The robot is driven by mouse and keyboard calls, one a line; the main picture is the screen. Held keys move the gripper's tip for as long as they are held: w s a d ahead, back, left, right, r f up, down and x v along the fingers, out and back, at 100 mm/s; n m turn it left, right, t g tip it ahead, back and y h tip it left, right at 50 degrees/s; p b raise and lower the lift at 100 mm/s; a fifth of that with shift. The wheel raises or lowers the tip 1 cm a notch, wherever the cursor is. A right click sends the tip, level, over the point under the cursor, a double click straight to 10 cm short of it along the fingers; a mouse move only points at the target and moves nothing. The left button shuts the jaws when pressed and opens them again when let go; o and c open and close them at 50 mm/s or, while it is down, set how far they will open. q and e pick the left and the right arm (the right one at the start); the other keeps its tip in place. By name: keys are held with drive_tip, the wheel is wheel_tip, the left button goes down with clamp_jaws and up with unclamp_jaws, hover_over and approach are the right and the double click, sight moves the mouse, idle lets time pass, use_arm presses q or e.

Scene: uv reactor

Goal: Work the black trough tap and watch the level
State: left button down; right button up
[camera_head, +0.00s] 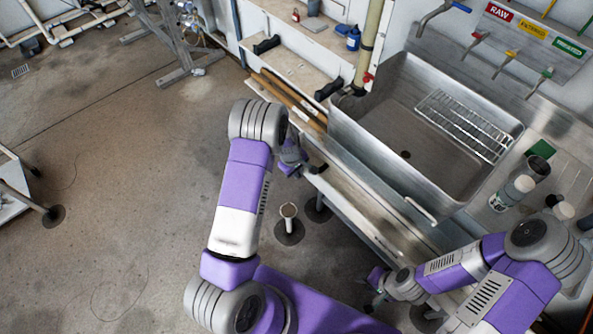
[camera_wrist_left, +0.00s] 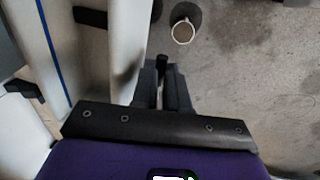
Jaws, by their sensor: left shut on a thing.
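My left gripper (camera_head: 293,168) is at the left end of the long trough (camera_head: 372,215) below the sink. In the left wrist view its fingers (camera_wrist_left: 163,85) are closed around a small black piece (camera_wrist_left: 162,66), which looks like the black tap's handle. The fingers hide most of it, and the tap's body is hidden in the head view. I cannot make out a liquid level in the trough. My right gripper (camera_head: 377,283) is low in front of the bench, small and partly hidden by its arm; its jaw state is unclear.
A steel sink (camera_head: 400,130) holds a wire rack (camera_head: 465,124). Colored taps are on the wall. Cups (camera_head: 513,192) stand at right. The left floor is mostly clear.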

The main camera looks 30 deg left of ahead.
use_arm(q)
drive_tip(key=c, duration=1.1)
unclamp_jaws()
drive_tip(key=shift+c, duration=0.2)
